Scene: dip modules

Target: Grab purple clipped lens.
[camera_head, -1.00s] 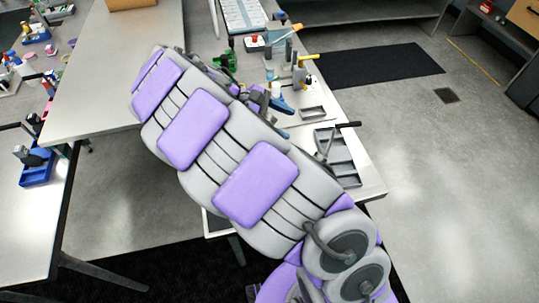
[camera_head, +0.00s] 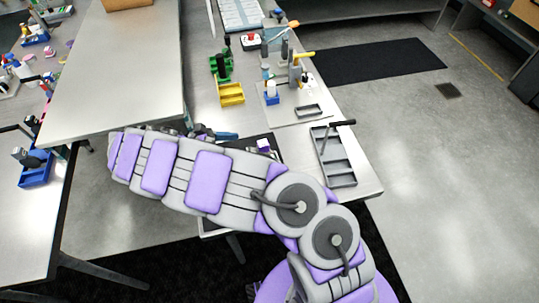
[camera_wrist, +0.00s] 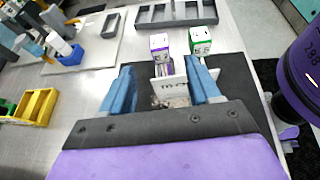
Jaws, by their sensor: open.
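The purple clipped lens is probably the small white block with purple edges (camera_wrist: 160,43) in the wrist view. It stands on a dark mat (camera_wrist: 238,95), just beyond my fingertips and roughly centred between them. In the head view a small white-and-purple piece (camera_head: 264,146) shows just behind my arm. My gripper (camera_wrist: 160,66) has two blue fingers spread apart, with no block clasped between them. A white card with dark lettering (camera_wrist: 171,87) lies between the fingers. A similar white block with green edges (camera_wrist: 200,40) stands close to the right of the purple one.
A grey compartment tray (camera_wrist: 176,14) lies beyond the blocks; it also shows in the head view (camera_head: 344,180). A yellow bin (camera_head: 232,99), a green holder (camera_head: 221,66) and a blue holder with a white bottle (camera_head: 271,92) stand farther back on the bench.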

